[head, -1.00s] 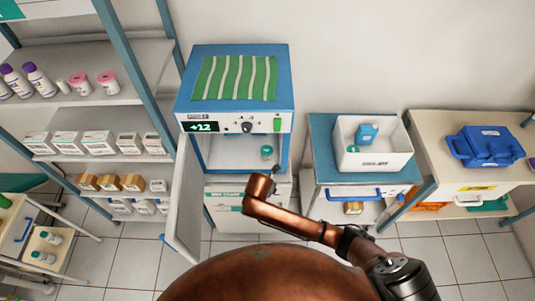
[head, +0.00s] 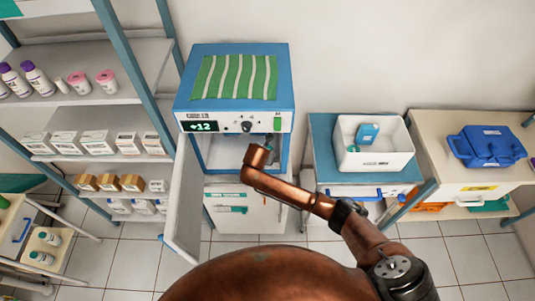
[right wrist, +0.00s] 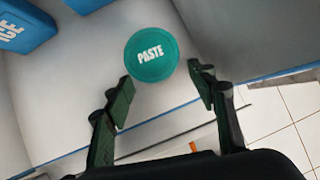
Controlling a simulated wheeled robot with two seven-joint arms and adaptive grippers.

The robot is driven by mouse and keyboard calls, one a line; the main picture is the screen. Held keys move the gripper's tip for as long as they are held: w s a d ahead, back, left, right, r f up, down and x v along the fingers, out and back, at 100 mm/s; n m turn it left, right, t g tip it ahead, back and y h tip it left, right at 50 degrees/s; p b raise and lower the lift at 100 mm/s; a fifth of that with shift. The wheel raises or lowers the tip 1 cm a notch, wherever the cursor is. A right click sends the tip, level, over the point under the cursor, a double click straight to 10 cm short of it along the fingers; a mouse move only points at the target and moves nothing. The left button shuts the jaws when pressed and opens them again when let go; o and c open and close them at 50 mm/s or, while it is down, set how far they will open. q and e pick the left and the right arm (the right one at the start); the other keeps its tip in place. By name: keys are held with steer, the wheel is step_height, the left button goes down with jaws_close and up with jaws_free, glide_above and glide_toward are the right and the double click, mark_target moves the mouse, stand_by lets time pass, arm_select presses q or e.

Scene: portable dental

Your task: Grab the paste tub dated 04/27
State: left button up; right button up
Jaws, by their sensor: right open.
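A round paste tub with a green lid marked PASTE (right wrist: 151,54) stands on the pale floor of the blue cabinet (head: 235,88) in the right wrist view. No date shows on the lid. My right gripper (right wrist: 162,80) is open, with its fingertips on either side of the tub's near edge and nothing held. In the head view my right arm reaches into the open cabinet, and the gripper (head: 274,147) is small and partly hidden. The tub cannot be made out there. My left gripper is not in view.
A blue ICE block (right wrist: 20,25) sits near the tub. The cabinet door (head: 186,200) stands open on the left. A white bin (head: 375,160) with a blue item and a small teal tub stands to the right. Shelves with boxes (head: 100,143) stand left.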

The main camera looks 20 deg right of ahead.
steer(key=w, duration=0.1)
steer(key=w+d, duration=0.1)
steer(key=w+f, duration=0.1)
steer(key=shift+w+d+b, duration=0.25)
steer(key=shift+d+b, duration=0.05)
steer(key=shift+d, duration=0.1)
steer(key=shift+c, duration=0.3)
steer(key=c, duration=1)
